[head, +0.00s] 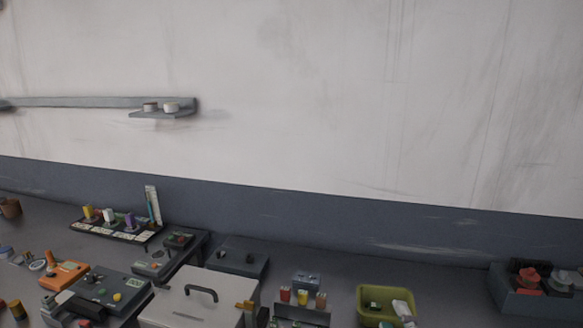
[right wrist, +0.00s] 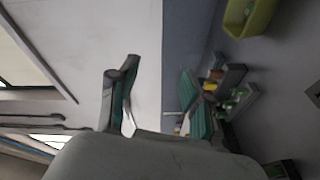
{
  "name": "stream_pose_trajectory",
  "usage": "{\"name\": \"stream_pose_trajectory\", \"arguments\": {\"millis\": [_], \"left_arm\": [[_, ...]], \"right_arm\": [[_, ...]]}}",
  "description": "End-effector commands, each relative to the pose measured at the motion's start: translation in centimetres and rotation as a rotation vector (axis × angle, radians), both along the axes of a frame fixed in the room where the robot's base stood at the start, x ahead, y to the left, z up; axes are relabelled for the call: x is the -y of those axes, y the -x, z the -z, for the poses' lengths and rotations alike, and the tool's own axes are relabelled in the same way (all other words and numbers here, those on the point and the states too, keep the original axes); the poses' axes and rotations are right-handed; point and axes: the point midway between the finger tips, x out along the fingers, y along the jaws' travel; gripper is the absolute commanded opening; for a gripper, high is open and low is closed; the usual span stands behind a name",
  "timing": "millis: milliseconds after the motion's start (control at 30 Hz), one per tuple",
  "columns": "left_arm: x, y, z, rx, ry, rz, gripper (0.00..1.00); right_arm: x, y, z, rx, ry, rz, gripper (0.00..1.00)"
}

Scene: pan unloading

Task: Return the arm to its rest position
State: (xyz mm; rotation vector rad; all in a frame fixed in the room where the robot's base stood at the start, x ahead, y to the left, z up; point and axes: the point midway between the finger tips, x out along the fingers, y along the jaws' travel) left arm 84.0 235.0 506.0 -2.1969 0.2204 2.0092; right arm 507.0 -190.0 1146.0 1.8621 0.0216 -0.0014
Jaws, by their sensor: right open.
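My right gripper (right wrist: 158,92) shows in the right wrist view. Its two fingers with green pads stand apart, and nothing is between them. I cannot make out either gripper in the head view, and my left gripper is in no view. No pan can be made out.
A pale lidded box (head: 178,308) with a dark handle stands at the bottom of the head view. A yellow-green bin (head: 368,293) stands to its right and shows in the right wrist view (right wrist: 232,18). A dark crate (head: 512,298) is at far right. A wall shelf (head: 100,102) is at upper left.

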Motion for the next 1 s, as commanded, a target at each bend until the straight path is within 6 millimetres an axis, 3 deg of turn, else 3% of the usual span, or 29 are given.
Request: {"name": "stream_pose_trajectory", "arguments": {"millis": [33,100,233,400,667,700,1000], "left_arm": [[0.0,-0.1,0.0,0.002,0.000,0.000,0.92],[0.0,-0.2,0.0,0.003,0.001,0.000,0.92],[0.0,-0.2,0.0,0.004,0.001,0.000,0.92],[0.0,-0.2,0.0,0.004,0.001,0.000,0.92],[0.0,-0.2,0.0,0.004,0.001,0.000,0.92],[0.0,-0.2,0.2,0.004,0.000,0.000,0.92],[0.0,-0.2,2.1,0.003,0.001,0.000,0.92]], "right_arm": [[1.1,1.6,3.6,-0.146,-0.145,0.062,0.49],[2.2,4.2,8.0,-0.330,-0.326,0.153,0.49],[2.9,9.5,14.0,-0.599,-0.570,0.307,0.49],[2.7,15.6,18.3,-0.843,-0.765,0.473,0.49],[1.7,23.8,21.6,-1.122,-0.950,0.692,0.49],[1.6,24.4,22.5,-1.146,-0.962,0.714,0.49],[1.3,22.5,33.6,-1.172,-0.939,0.723,0.49]]}}
